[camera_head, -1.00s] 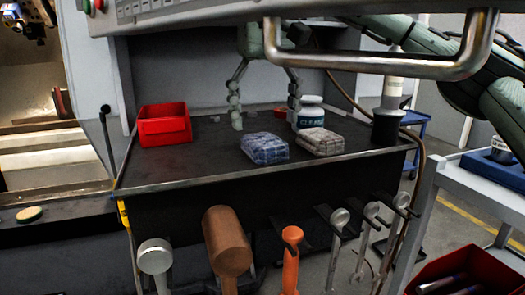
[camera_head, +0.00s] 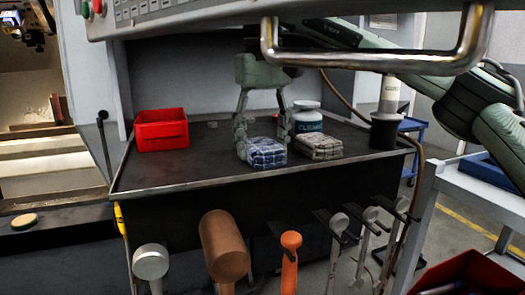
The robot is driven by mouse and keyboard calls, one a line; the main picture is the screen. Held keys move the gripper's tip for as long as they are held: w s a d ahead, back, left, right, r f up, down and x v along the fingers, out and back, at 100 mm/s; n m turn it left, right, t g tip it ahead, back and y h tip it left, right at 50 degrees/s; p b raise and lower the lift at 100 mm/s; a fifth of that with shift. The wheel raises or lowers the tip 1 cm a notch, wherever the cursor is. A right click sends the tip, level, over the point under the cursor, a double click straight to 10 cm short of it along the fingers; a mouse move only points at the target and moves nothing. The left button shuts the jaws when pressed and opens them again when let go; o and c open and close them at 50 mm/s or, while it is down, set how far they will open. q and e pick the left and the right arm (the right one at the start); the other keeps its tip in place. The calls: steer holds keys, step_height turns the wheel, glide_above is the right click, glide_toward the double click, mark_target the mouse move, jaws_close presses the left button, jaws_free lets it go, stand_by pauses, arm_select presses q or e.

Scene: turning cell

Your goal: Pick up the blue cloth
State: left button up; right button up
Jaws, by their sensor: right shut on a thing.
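The blue cloth (camera_head: 267,153) is a folded, checked bundle on the dark tray-like shelf (camera_head: 200,168), near its front middle. My right gripper (camera_head: 262,143) points down over it, with one finger at the cloth's left side and the other behind its right side. It is shut on the blue cloth, which appears to be still at shelf level. The right arm comes in from the right behind the metal handle. My left gripper is not in view.
A grey-brown folded cloth (camera_head: 319,147) lies close to the right of the blue one. A red bin (camera_head: 161,130) sits at the left. A metal handle bar (camera_head: 370,62) crosses above. Several tools hang along the front.

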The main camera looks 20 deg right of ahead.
mark_target(263, 143)
steer(key=shift+r, duration=0.25)
step_height(263, 143, up, 9)
steer(key=p, duration=0.3)
steer(key=shift+f, duration=0.1)
steer(key=shift+r, duration=0.4)
steer(key=o, duration=0.6)
steer(key=c, duration=0.5)
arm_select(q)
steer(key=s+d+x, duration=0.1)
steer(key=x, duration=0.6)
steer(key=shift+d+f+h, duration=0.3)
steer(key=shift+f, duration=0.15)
